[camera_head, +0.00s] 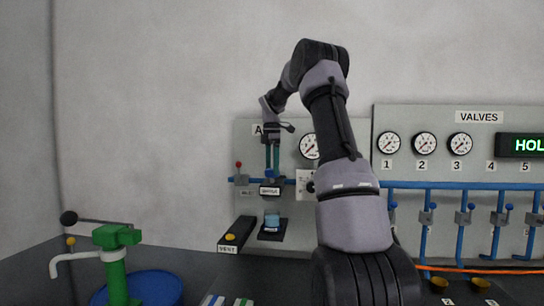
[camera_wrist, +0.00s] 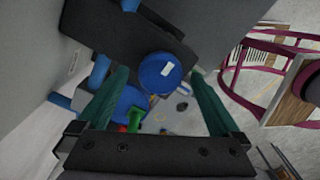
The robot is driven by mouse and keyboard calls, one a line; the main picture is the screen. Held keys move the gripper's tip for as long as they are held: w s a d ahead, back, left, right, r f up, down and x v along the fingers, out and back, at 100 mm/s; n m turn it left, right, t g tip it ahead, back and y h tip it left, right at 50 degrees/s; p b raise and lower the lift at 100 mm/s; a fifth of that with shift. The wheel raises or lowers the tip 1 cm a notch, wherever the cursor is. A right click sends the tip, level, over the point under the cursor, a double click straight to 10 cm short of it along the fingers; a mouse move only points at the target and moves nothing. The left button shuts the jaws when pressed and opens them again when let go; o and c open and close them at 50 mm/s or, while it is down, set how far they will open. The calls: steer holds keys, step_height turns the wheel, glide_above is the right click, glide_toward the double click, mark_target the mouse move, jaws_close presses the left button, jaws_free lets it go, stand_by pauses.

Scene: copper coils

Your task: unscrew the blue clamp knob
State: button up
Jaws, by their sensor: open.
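The blue clamp knob (camera_wrist: 160,72) shows in the wrist view as a round blue disc with a white mark, next to a dark block (camera_wrist: 120,35). My gripper (camera_wrist: 161,78) is open, with one green finger on each side of the knob; I cannot tell whether either touches it. In the head view my gripper (camera_head: 272,172) points down in front of the grey panel (camera_head: 248,140), just above a dark clamp body (camera_head: 270,182) with a white label. The knob is not clearly visible there, behind or between the fingers.
A blue cup (camera_head: 272,219) stands on a small dark stand below the clamp. A blue pipe (camera_head: 240,180) with a red-tipped lever runs beside it. A dark box (camera_head: 236,235) stands to the left. A green hand pump (camera_head: 116,262) and blue drum (camera_head: 160,287) are front left.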

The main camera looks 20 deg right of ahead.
step_height(320, 180, up, 10)
stand_by(0.3)
stand_by(0.3)
